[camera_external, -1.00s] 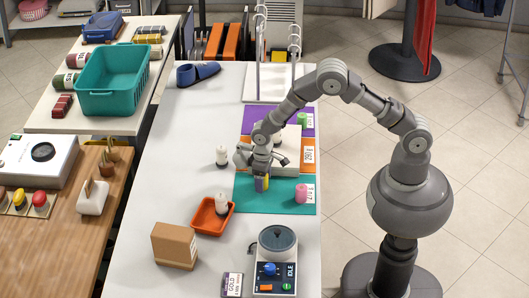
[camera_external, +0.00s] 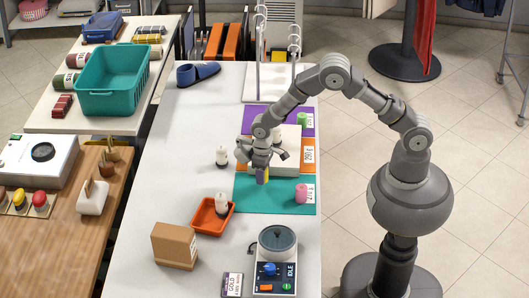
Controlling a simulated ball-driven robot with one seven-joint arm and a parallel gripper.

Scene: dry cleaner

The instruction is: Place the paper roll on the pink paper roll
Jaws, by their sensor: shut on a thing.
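The pink paper roll (camera_external: 301,194) stands upright on the teal mat (camera_external: 262,204), near its right edge. My gripper (camera_external: 262,174) is left of and behind the pink roll, pointing down above the back part of the teal mat. It is shut on a small yellow roll (camera_external: 265,176), mostly hidden by the fingers. I cannot tell clearly whether the yellow roll is clear of the mat. The pink roll's top is bare.
A green roll (camera_external: 303,119) stands on the purple mat behind. A white box (camera_external: 284,166) is close behind my gripper. White rolls stand on the table (camera_external: 222,157) and in the orange tray (camera_external: 203,219). A scale (camera_external: 277,246) and cardboard box (camera_external: 174,246) are in front.

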